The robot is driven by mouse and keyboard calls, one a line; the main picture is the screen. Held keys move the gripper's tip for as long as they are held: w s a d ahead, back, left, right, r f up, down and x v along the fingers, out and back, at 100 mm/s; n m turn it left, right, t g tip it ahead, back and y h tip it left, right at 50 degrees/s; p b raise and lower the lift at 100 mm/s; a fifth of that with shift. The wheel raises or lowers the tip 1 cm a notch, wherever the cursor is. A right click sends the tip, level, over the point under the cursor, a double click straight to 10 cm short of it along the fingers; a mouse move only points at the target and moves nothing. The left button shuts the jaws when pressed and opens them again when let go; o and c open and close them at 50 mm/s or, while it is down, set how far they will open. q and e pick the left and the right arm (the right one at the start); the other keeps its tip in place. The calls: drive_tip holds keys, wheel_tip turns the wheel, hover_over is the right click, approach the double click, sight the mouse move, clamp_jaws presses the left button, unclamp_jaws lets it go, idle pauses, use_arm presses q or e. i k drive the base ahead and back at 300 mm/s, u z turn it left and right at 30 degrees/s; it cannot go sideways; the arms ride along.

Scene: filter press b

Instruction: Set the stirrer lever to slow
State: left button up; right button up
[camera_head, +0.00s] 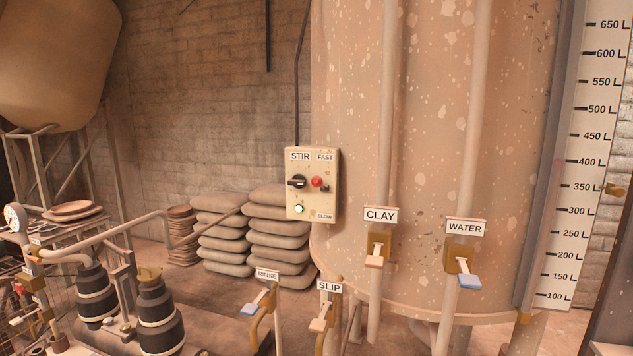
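The stirrer control box (312,212) is a pale worn panel fixed at the left side of the big tank, labelled STIR. FAST (325,157) is marked at its upper right and SLOW (324,216) at its lower right. A lever with a red ball knob (317,181) sits between the two marks, nearer FAST, and appears to point at the viewer or sideways; its exact setting is hard to tell. A black rotary knob (297,182) is to its left, and a pale green lit lamp (299,209) is below that. Neither of my grippers is in view.
The large tank (440,120) fills the right side, with CLAY (376,252) and WATER (463,265) valve levers. RINSE (258,300) and SLIP (323,316) valves stand below the box. Stacked sacks (278,240) lie behind. A level scale (570,180) is at far right.

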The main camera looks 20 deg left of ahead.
sight(316, 181)
drive_tip(key=u, duration=0.9)
drive_tip(key=i, duration=0.35)
drive_tip(key=z, duration=0.35)
